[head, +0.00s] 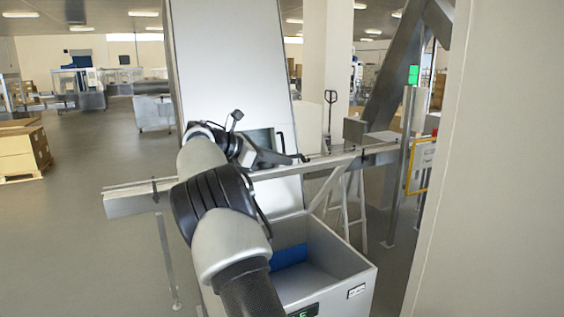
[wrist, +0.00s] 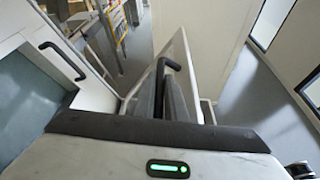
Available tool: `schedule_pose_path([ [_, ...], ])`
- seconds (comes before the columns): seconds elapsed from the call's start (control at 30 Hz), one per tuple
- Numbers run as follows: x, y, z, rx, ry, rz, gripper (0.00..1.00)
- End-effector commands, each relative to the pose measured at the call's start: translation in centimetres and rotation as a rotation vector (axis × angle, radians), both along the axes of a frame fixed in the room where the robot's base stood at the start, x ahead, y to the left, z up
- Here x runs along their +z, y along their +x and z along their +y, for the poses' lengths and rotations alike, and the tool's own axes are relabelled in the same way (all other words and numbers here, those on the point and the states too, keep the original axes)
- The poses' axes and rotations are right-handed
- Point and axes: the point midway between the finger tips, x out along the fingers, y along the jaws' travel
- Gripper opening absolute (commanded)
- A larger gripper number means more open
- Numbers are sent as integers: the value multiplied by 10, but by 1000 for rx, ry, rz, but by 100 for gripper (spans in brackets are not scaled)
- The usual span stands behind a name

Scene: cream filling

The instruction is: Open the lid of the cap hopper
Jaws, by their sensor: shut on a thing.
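The cap hopper (head: 345,277) is a grey-white open-topped bin at the bottom of the head view, with blue inside. My arm reaches over its left side. My gripper (head: 299,158) is beyond the bin, near the rail. In the wrist view my gripper (wrist: 168,83) is shut on a black bar handle (wrist: 172,64). Beside the fingers stands a thin pale panel (wrist: 188,65), seen nearly edge-on, which looks like the lid. How the handle joins it is partly hidden by the fingers. In the head view I cannot clearly make out the lid.
A tall white panel (head: 222,60) rises behind the arm. It has a window with another black handle (head: 281,142), also in the wrist view (wrist: 63,60). A metal rail (head: 130,199) crosses behind the bin. A pale wall (head: 470,150) stands close on the right.

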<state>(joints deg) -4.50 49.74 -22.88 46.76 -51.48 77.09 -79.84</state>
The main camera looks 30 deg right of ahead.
Motion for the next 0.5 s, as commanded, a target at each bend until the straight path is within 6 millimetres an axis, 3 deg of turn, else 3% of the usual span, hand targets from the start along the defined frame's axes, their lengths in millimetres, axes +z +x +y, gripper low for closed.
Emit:
schedule_pose_path([
  [0.23, -1, 1, 1, 5, 2, -1, 0],
  [0.27, -1, 1, 1, 5, 2, -1, 14],
  [0.33, -1, 1, 1, 3, 1, 0, 26],
  [0.5, -1, 1, 1, 3, 0, -1, 29],
])
